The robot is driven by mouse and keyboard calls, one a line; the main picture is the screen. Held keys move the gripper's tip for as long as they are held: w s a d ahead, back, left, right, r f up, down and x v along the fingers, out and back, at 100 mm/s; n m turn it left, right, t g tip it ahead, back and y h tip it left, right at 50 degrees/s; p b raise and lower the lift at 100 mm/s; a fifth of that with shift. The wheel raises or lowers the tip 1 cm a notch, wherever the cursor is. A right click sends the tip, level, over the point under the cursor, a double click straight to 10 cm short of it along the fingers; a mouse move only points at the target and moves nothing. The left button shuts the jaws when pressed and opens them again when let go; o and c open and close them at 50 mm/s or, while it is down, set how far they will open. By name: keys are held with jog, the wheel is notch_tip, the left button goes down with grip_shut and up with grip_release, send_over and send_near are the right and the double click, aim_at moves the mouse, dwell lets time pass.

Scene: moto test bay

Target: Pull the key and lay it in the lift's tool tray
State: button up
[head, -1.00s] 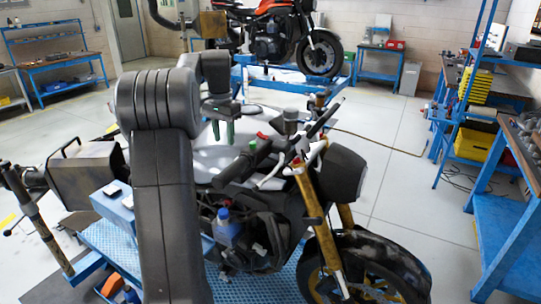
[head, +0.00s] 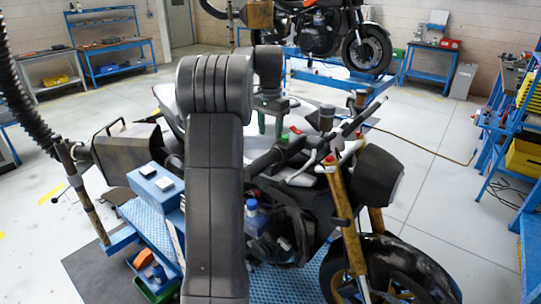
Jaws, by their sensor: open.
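My gripper (head: 271,124) points down over the motorcycle's tank area, just left of the handlebar (head: 268,158) and its red switch. I cannot make out the key; the ignition area is small and partly hidden by the bars. The motorcycle (head: 381,177) stands on a blue lift (head: 152,229).
A blue box (head: 150,184) with two pale blocks on top stands left of my arm. A pannier (head: 124,150) and a black hose (head: 24,95) are further left. A blue bottle (head: 256,222) is beside the engine. Open floor lies right of the motorcycle.

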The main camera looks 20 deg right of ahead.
notch_tip(320, 180, down, 7)
jog(key=shift+f+b, duration=0.2)
jog(key=shift+b, duration=0.6)
jog(key=shift+p, duration=0.65)
dwell(0.6)
grip_shut()
dwell(0.3)
jog(key=shift+r, duration=0.15)
jog(key=shift+r, duration=2.85)
